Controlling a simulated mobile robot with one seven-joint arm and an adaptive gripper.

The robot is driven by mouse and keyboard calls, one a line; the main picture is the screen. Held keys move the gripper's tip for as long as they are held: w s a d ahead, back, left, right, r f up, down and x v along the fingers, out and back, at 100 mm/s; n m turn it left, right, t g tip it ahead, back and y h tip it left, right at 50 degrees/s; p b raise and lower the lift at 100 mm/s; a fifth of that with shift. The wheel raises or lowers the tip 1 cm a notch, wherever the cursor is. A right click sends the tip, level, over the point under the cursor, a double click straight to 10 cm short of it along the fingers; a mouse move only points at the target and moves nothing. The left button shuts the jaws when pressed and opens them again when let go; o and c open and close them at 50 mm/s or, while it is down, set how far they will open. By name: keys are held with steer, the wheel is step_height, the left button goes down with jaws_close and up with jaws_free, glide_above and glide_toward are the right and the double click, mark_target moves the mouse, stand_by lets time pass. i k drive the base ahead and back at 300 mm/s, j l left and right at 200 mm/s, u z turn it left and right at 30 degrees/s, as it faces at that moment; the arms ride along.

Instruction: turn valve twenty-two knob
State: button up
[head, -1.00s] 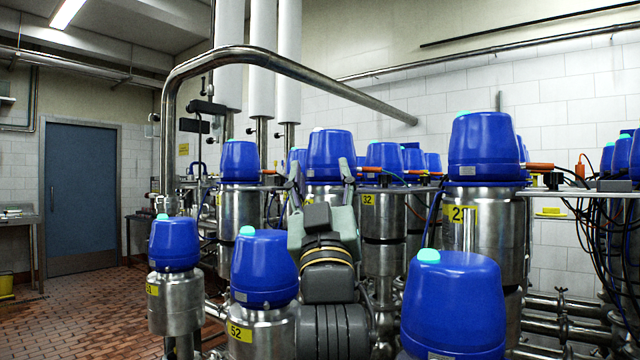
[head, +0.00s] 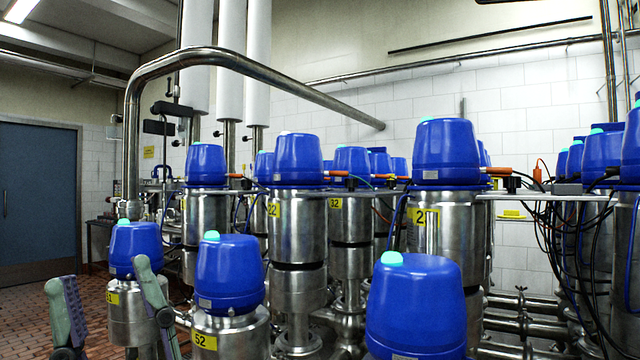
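Valve 22 has a blue rounded cap (head: 298,162) with a small teal light on top. It stands left of centre, on a steel body with a yellow "22" label (head: 273,210). Its cap is fully in view and nothing touches it. I see no separate knob on it. My gripper (head: 99,274) is at the lower left, fingers pointing up and wide apart, with nothing held. Its right finger overlaps the steel body of the front-left valve in the picture; I cannot tell if they touch. The gripper is well left of valve 22 and lower in the picture.
Similar blue-capped valves crowd round: valve 52 (head: 229,275) in front, the front-left valve (head: 136,248), a large one at front right (head: 417,305) and one behind it (head: 446,152). A bent steel pipe (head: 270,75) arches above. Cables (head: 545,230) hang at right. Tiled floor (head: 30,300) is open at left.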

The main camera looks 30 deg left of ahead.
mark_target(352, 183)
steer(key=j+u, duration=0.1)
steer(key=u, duration=0.95)
